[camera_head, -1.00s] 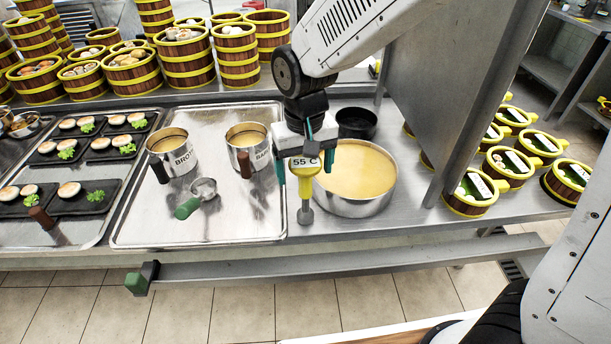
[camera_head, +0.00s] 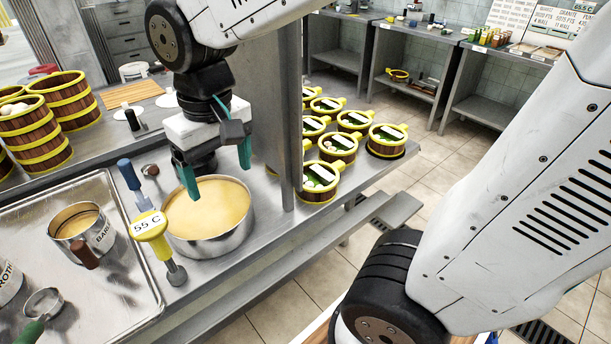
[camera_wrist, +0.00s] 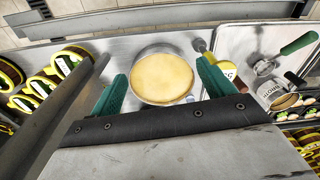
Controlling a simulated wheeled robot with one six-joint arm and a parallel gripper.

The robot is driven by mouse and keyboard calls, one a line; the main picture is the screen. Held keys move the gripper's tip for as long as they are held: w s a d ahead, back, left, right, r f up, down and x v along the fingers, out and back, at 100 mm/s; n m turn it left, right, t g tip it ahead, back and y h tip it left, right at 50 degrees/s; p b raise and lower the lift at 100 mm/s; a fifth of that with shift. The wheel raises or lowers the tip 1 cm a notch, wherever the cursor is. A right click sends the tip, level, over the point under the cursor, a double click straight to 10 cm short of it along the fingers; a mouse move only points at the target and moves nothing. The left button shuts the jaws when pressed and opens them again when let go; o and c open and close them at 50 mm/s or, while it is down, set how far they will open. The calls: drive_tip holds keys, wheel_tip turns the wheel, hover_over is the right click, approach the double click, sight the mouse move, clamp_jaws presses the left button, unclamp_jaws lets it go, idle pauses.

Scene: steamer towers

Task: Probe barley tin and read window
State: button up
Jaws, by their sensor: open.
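The barley tin (camera_head: 85,238), a metal tin with a brown handle and a partly hidden "BARL" label, stands on the metal tray at left in the head view. The yellow probe (camera_head: 150,228) stands between tray and pot; its window reads 55 C. It shows partly behind a finger in the wrist view (camera_wrist: 229,70). My gripper (camera_head: 218,174), with green fingers, is open and empty above the pot's back edge, right of the probe and apart from it. In the wrist view, the pot lies between the open fingers (camera_wrist: 162,88).
The wide pot (camera_head: 245,232) holds yellow liquid. A blue-handled tool (camera_head: 128,176) stands behind the probe. A metal divider (camera_head: 290,120) rises right of my gripper, with several small steamers (camera_head: 337,150) beyond it. A green-handled ladle (camera_head: 38,310) lies on the tray.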

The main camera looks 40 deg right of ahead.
drive_tip(key=s+d+m, duration=0.1)
drive_tip(key=s+d, duration=0.7)
drive_tip(key=s, duration=0.4)
drive_tip(key=shift+r+t, duration=0.3)
drive_tip(key=shift+r, duration=0.15)
